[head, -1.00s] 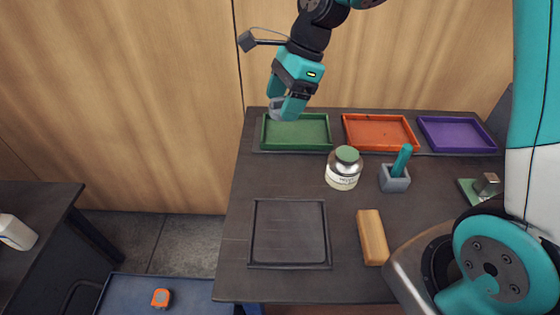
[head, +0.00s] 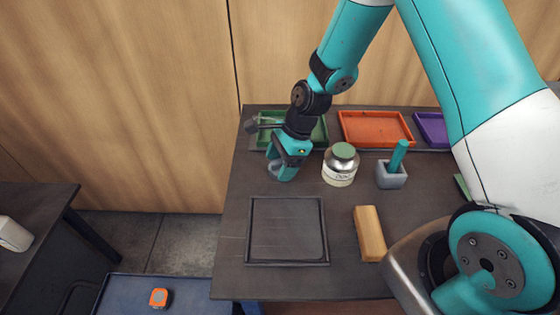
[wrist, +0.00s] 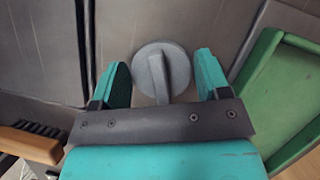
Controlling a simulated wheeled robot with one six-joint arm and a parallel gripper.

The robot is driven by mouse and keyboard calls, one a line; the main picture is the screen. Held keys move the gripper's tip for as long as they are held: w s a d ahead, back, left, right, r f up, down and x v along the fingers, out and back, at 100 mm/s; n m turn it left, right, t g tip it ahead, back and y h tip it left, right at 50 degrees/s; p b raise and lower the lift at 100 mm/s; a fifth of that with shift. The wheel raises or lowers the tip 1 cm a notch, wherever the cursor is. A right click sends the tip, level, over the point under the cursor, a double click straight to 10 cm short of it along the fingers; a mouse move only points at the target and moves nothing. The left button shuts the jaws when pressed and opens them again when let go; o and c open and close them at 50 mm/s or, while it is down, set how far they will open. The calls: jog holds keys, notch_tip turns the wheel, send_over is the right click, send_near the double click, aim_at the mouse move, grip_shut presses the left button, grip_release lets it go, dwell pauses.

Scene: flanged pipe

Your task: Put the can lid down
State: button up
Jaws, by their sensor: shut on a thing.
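The can lid is a round grey disc with a raised straight grip bar, seen in the wrist view (wrist: 178,62). My gripper (wrist: 161,80) is shut on it, with a teal finger on each side of the lid. In the head view my gripper (head: 280,172) is low over the back left of the dark table (head: 345,280), in front of the green tray. There a small grey part of the lid (head: 273,168) shows at the fingers. I cannot tell whether the lid touches the table.
A green tray (head: 322,132), an orange tray (head: 376,127) and a purple tray (head: 432,128) line the back. A labelled jar (head: 339,173) stands right of my gripper.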

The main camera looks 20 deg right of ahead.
jog(key=o, duration=0.9)
jog(key=shift+f, duration=0.1)
jog(key=v, duration=1.2)
jog(key=s+a+r+n, duration=0.3)
jog(key=s+r+n, duration=0.1)
jog(key=s+n, duration=0.3)
jog(key=s+a+r+n, duration=0.3)
jog(key=s+r+n, duration=0.1)
jog(key=s+n, duration=0.3)
jog(key=s+a+r+n, duration=0.3)
jog(key=s+r+n, duration=0.2)
jog(key=s+n, duration=0.3)
jog(key=shift+n+b, duration=0.3)
jog(key=shift+n, duration=1.3)
